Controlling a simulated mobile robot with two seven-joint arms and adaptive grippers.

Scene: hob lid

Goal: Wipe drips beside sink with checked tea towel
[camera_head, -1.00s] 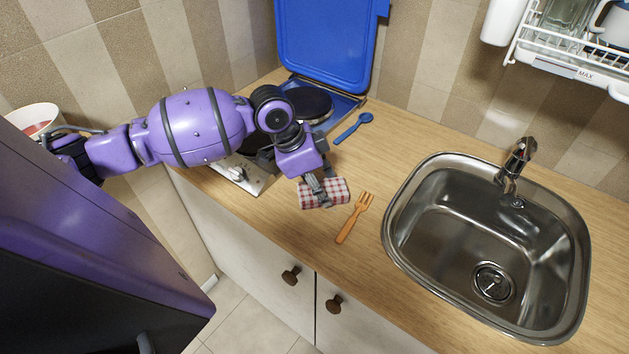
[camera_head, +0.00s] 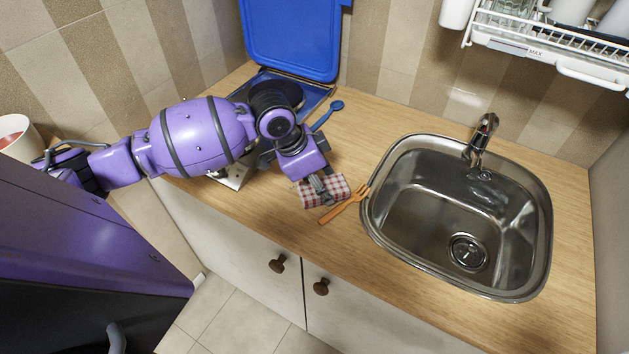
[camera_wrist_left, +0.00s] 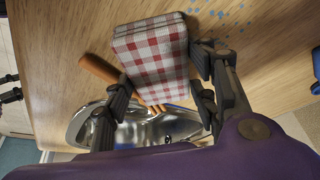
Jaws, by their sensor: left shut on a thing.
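The red-and-white checked tea towel (camera_head: 338,186) is a folded pad at the worktop's front, left of the sink (camera_head: 440,225). My left gripper (camera_head: 322,188) is shut on it; in the left wrist view the towel (camera_wrist_left: 152,48) lies between the two fingers (camera_wrist_left: 162,85). I cannot tell whether the towel touches the wood. Small blue specks, apparently the drips (camera_wrist_left: 226,14), lie on the worktop beside the towel in the left wrist view. I cannot make them out in the head view. My right gripper is not in view.
An orange fork (camera_head: 343,206) lies against or very near the towel, its tines at the sink's left rim. A blue spoon (camera_head: 326,116) lies behind the towel. The hob with its raised blue lid (camera_head: 292,38) is at the back left. A dish rack (camera_head: 545,50) hangs above.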

